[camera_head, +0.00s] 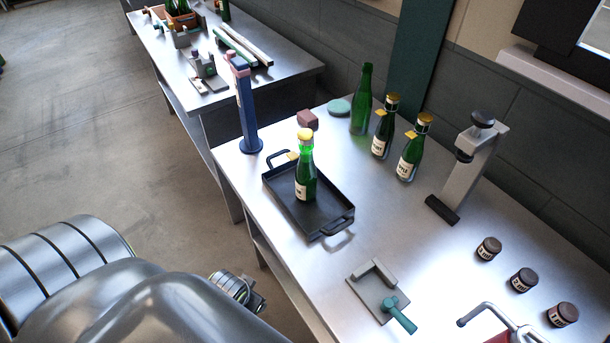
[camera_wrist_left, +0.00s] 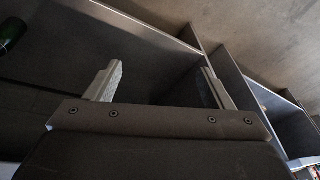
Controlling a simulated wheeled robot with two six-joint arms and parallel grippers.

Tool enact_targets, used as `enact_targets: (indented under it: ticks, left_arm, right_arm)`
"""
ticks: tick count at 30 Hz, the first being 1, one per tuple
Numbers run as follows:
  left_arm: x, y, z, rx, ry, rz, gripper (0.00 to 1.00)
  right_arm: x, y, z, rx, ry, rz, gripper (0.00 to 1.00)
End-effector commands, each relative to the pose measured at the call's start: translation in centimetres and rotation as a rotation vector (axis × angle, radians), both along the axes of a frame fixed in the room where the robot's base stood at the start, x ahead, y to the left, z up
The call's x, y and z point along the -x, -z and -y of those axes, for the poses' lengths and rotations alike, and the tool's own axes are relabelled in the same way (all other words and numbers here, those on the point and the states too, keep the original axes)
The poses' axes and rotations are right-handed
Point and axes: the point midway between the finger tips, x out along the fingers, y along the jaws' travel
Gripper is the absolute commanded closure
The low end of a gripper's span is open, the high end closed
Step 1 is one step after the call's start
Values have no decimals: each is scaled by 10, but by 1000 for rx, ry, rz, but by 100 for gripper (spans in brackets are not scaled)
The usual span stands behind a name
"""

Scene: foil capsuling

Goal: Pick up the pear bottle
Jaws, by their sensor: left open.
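A green bottle with a gold cap and pale label (camera_head: 306,178) stands upright in a black tray (camera_head: 325,228). Two similar gold-capped bottles, one behind (camera_head: 383,132) and one nearer (camera_head: 408,155), stand on the table to its right. The label words are too small to read surely, so I cannot tell which is the pear bottle. My left gripper (camera_wrist_left: 160,85) is open and empty in the left wrist view, its fingers wide apart. In the head view, my left arm is low at the left, off the table's edge and away from the bottles. My right gripper is not in view.
A tall uncapped green bottle (camera_head: 362,100) stands at the back. A blue post (camera_head: 247,115) rises left of the tray, and a grey press (camera_head: 472,165) stands right. Several dark jars (camera_head: 523,279) and a small fixture (camera_head: 378,293) are at the front.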

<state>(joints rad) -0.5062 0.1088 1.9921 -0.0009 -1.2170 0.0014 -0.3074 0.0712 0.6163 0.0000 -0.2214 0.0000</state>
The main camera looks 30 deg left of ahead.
Motion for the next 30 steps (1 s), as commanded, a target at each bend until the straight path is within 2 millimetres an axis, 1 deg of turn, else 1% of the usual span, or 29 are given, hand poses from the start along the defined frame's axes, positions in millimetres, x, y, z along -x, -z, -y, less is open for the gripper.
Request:
enact_targets:
  ticks: [1,5,7,8,9,10,12,15,18,22,26,30]
  left_arm:
    - [-3,-20,1,-3,0,23,25]
    - [-12,-68,6,-9,-5,99,25]
    - [-22,-97,9,-14,-12,179,25]
    - [-30,-112,10,-16,-17,234,25]
    - [-46,-135,13,-17,-28,340,25]
    - [-57,-147,14,-16,-35,408,25]
    - [-77,-167,15,-17,-47,532,25]
    - [-99,-190,18,-12,-59,681,25]
    - [-114,-208,19,-10,-64,793,25]
    - [-126,-222,21,-4,-67,881,25]
    - [-136,-224,20,-3,-67,906,25]
    - [-157,-216,16,-5,-64,905,25]
  right_arm:
    - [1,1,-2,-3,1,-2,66]
    - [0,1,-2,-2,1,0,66]
    - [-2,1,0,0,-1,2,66]
    - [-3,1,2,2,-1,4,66]
    - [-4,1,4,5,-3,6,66]
    - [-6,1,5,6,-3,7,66]
    - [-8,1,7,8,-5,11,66]
    - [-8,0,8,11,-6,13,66]
    - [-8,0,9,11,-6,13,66]
    - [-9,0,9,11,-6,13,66]
    - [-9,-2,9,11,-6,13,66]
    - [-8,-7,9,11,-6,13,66]
